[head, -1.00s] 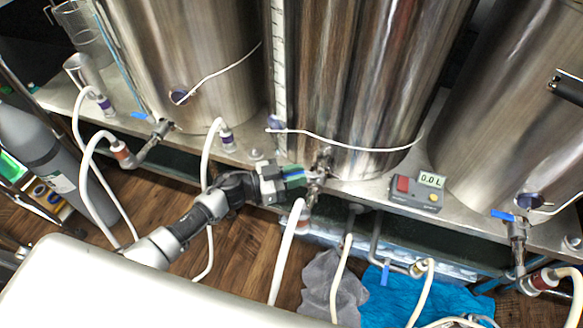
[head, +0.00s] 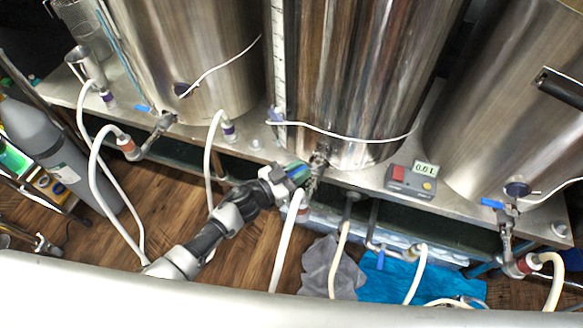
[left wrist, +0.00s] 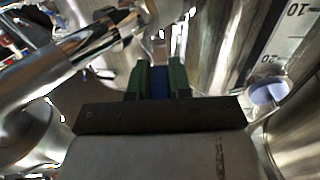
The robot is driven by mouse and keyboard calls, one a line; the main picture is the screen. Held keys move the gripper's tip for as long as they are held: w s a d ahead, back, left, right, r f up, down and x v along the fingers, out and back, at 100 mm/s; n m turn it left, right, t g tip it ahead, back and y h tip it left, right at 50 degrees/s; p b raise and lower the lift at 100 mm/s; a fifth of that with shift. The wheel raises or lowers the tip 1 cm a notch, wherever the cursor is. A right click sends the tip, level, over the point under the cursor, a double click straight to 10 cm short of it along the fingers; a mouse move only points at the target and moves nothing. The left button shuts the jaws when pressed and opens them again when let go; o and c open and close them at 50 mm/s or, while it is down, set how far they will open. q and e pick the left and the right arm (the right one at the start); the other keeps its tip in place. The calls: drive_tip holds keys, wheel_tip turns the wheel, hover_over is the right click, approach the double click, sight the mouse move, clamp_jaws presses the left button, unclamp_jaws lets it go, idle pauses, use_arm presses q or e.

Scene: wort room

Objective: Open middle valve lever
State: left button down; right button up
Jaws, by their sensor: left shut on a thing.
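The middle tank (head: 350,85) has a metal valve (head: 318,165) low on its front, with a white hose below it. My left gripper (head: 298,173) is at this valve, its green fingers reaching up and right toward it. In the left wrist view, the green fingers (left wrist: 159,80) are shut on the blue valve lever (left wrist: 160,82). Most of the lever is hidden between them, and its exact angle is hard to tell. A metal pipe (left wrist: 70,65) runs close to the left of the fingers. My right gripper is not in view.
The left tank's valve has a blue lever (head: 143,108), and the right tank's valve has another (head: 492,202). White hoses (head: 287,245) hang in front, near my left arm.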

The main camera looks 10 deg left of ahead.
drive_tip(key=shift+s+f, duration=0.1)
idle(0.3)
use_arm(q)
drive_tip(key=c, duration=1)
unclamp_jaws()
drive_tip(key=shift+c, duration=0.2)
drive_tip(key=p+v, duration=0.1)
drive_tip(key=v, duration=1)
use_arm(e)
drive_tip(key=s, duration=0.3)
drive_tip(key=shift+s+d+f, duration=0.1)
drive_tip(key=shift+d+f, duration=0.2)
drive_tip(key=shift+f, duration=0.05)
use_arm(q)
drive_tip(key=shift+d, duration=0.1)
